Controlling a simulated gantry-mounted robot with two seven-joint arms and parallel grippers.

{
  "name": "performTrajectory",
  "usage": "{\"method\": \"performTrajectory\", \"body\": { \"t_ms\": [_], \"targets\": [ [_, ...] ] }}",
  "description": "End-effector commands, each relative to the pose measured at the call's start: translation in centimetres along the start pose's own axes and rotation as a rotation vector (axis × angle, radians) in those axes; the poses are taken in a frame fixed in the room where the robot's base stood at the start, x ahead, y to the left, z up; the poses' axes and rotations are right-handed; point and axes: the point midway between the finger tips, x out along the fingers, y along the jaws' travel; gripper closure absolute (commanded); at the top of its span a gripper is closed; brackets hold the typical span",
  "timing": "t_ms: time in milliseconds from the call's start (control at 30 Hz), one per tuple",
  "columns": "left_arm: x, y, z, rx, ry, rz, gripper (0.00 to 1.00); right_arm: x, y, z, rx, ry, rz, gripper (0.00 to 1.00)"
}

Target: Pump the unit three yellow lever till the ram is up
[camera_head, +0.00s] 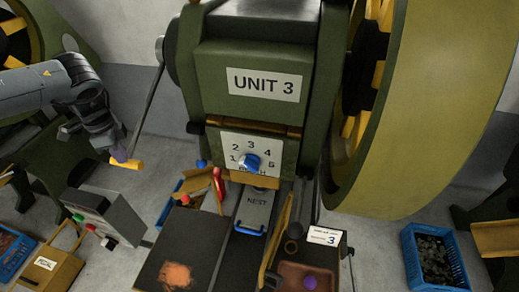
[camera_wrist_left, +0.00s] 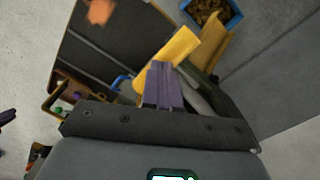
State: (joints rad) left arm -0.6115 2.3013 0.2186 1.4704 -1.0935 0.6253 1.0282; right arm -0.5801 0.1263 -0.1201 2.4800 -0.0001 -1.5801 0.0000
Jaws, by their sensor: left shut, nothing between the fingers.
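The yellow lever grip (camera_head: 127,164) is at the lower end of a thin grey rod (camera_head: 149,110) that runs down the left side of the green press marked UNIT 3 (camera_head: 265,84). My left gripper (camera_head: 117,153) is just above and beside the yellow grip. Its purple fingers (camera_wrist_left: 163,88) are shut and empty in the left wrist view, with a yellow bar (camera_wrist_left: 172,55), seemingly the grip, right by their tips. I cannot tell whether they touch. An orange-yellow block (camera_head: 254,180), possibly the ram, shows under the dial (camera_head: 250,162); its height is unclear. My right gripper is out of view.
A grey control box (camera_head: 105,215) with coloured buttons stands below the lever. The NEST slide (camera_head: 257,210) and dark bench (camera_head: 180,250) are in front of the press. A large flywheel (camera_head: 430,100) fills the right. A blue crate (camera_head: 434,255) stands at lower right.

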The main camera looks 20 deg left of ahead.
Motion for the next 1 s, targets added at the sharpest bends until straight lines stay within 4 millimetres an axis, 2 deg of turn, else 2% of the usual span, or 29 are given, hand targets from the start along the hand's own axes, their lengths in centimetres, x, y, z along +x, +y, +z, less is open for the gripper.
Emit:
{"method": "performTrajectory", "body": {
  "t_ms": [33, 233, 767, 1000],
  "targets": [
    [1.2, -0.1, -0.1, 0.001, -0.001, 0.003, 1.0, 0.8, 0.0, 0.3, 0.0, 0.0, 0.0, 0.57],
    [3.0, -0.8, -0.5, 0.0, -0.001, 0.004, 1.0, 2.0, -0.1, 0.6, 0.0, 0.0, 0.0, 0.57],
    [3.7, -1.0, -0.5, -0.002, -0.004, 0.007, 1.0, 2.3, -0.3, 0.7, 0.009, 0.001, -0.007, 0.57],
    [5.7, -1.8, -0.8, -0.003, -0.006, 0.007, 1.0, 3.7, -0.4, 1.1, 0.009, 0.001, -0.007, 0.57]
  ]
}}
